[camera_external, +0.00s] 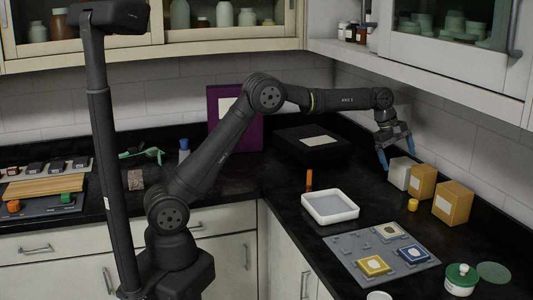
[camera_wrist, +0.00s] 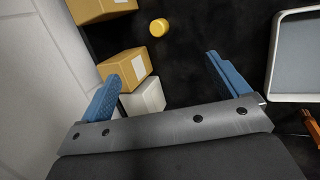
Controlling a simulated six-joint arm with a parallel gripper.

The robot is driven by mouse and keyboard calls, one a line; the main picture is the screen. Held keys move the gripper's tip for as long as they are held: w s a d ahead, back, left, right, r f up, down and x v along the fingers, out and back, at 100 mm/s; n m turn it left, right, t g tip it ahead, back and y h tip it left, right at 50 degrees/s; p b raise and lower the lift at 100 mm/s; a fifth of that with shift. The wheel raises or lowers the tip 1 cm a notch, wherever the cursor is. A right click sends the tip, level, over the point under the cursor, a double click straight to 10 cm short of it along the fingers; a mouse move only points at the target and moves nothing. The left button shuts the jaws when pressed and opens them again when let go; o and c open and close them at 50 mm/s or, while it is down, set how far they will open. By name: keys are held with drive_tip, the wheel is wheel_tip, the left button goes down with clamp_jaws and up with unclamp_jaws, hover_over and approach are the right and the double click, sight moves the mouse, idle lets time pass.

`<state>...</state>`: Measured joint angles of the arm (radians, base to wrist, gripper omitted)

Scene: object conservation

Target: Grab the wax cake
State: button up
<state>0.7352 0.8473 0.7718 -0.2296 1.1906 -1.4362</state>
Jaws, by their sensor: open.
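A small yellow round piece (camera_external: 413,205), which looks like the wax cake, lies on the dark counter in front of the tan boxes. It shows near the top middle of the wrist view (camera_wrist: 158,27). My gripper (camera_external: 397,157) is above the counter near the wall, over the white box (camera_external: 399,174). In the wrist view the yellow piece is beyond the fingertips, within the span of the gap, and not touched.
Two tan boxes (camera_external: 422,182) (camera_external: 455,203) stand beside the white box along the wall. A white tray (camera_external: 330,207) and an orange-brown stick (camera_external: 309,180) are to the left. A grey panel (camera_external: 347,247) with coloured tiles lies in front. Bare counter surrounds the yellow piece's front side.

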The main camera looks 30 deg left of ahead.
sight(413, 200)
drive_tip(key=c, duration=0.7)
drive_tip(key=s+a+f+n+t+h, duration=0.3)
drive_tip(key=a+f+n+h, duration=0.3)
drive_tip(key=n, duration=0.8)
drive_tip(key=shift+y, duration=0.3)
drive_tip(key=x, duration=1.8)
drive_tip(key=shift+s+d+f, duration=0.15)
drive_tip(key=shift+s+d, duration=0.05)
drive_tip(key=shift+s, duration=0.1)
